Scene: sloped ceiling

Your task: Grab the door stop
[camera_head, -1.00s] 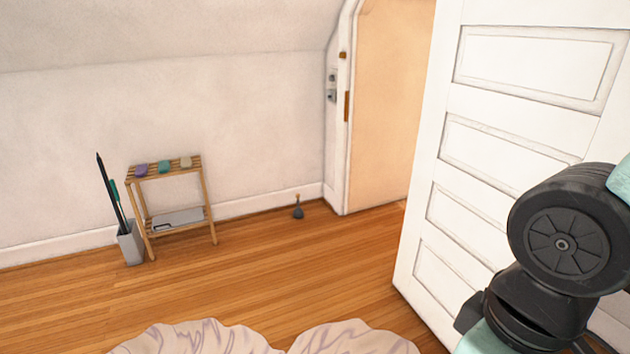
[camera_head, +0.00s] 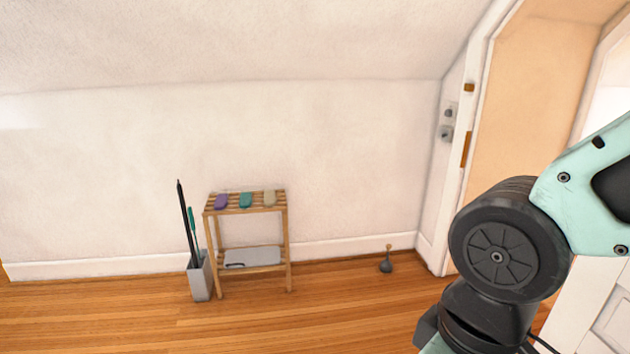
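The door stop (camera_head: 386,265) is a small dark grey, rounded piece with a thin, lighter upright stem. It stands on the wooden floor near the baseboard, left of the doorway. My arm shows at the right side of the view, with a black joint and pale green links. My gripper is outside the view, so its fingers cannot be seen. Nothing visible touches the door stop.
A wooden slatted shelf (camera_head: 247,211) with several small coloured items on top stands against the wall. A grey bin (camera_head: 200,277) holding long sticks stands left of it. The doorway frame (camera_head: 478,120) is at right. Floor (camera_head: 330,300) between shelf and door stop is clear.

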